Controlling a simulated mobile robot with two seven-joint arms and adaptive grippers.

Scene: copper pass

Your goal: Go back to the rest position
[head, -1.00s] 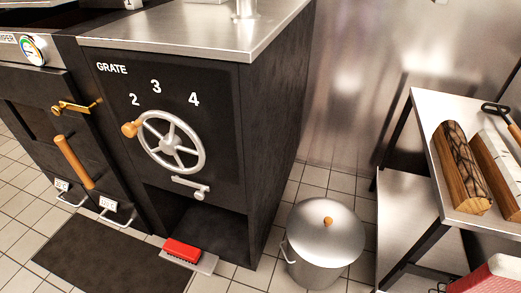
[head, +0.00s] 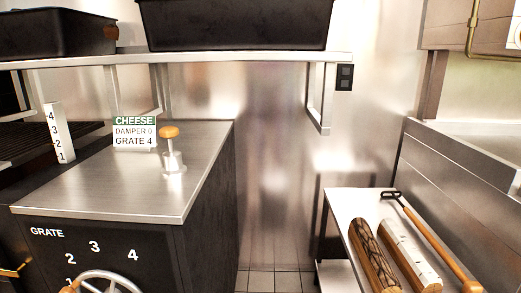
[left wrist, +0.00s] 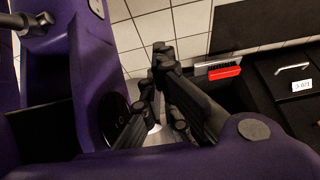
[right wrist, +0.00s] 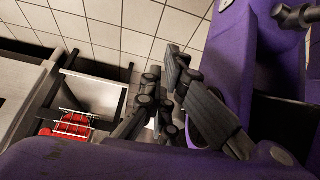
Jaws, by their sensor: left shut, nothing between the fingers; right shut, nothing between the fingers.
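My left gripper (left wrist: 162,62) shows in the left wrist view, with its dark fingers drawn together and nothing held. My right gripper (right wrist: 166,82) shows in the right wrist view, also shut and empty. Both hang above the tiled floor, close to purple parts of my own arms and body. Neither gripper shows in the head view.
The black grate cabinet (head: 205,215) with its steel top and handwheel (head: 100,283) stands at left. A sign (head: 134,132) and an orange-knobbed post (head: 170,150) stand on it. At right a steel table (head: 345,205) holds logs (head: 372,255) and a long-handled tool (head: 430,235).

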